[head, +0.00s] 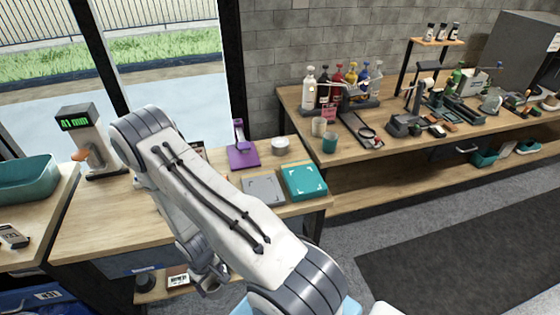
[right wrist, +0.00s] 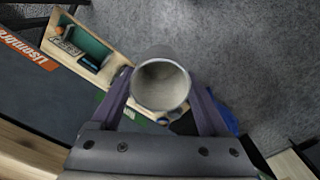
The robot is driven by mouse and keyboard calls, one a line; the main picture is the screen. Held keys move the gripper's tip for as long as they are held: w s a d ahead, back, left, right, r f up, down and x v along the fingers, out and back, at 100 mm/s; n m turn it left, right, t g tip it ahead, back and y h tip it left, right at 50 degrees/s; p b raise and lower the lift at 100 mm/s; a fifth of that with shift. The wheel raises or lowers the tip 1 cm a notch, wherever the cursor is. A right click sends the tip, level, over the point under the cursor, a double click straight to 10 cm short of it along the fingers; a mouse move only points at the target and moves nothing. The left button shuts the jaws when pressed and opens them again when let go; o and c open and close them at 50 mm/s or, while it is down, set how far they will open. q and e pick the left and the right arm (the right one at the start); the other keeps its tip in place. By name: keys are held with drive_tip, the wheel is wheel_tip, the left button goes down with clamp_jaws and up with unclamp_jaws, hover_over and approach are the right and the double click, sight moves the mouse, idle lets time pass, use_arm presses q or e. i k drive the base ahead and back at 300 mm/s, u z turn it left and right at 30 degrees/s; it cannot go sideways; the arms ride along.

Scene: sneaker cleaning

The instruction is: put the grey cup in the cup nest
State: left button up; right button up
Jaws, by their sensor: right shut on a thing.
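The grey cup (right wrist: 160,84) is between the two fingers of my right gripper (right wrist: 165,108) in the right wrist view, its round open mouth facing the camera. The right gripper is shut on it, above the floor. In the head view my right arm crosses the middle and bends down; the right gripper (head: 208,279) is low, in front of the wooden bench, small and partly covered by the arm. I cannot make out the cup clearly there. I cannot pick out the cup nest for certain in either view. My left gripper is not in view.
The wooden bench holds a grey pad (head: 264,190), a teal pad (head: 304,182), a purple stand (head: 242,157) and a machine with a green display (head: 82,140). Bottles and tools crowd the right bench. The right wrist view shows a wooden tray (right wrist: 112,68) with a green inside.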

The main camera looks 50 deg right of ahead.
sight(366, 134)
drive_tip(key=u, duration=2.05)
drive_tip(key=k, duration=2.45)
drive_tip(key=z, duration=2.05)
